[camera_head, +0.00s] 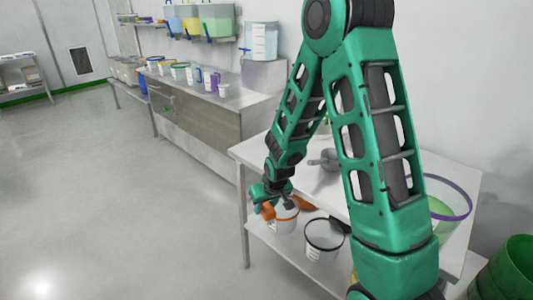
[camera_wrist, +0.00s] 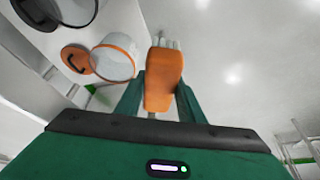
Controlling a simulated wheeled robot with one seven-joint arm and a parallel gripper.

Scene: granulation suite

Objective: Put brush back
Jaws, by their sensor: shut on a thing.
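The brush has an orange body (camera_wrist: 163,82) with pale bristles at its far end in the wrist view. My gripper (camera_wrist: 161,100) is shut on it, with a green finger on either side. In the head view my gripper (camera_head: 270,198) is at the left edge of the steel table, with the orange of the brush (camera_head: 267,211) below it. The brush is off any surface, beside a white tub with an orange rim (camera_head: 284,222). That tub also shows in the wrist view (camera_wrist: 115,65), left of the brush. I cannot make out a holder for the brush.
A black-rimmed tub (camera_head: 322,245) stands right of the orange-rimmed one on the lower shelf. A grey scoop (camera_head: 325,160) lies on the steel table (camera_head: 262,150). A purple-rimmed clear bin (camera_head: 452,200) is at right. My arm hides part of the table. The floor at left is clear.

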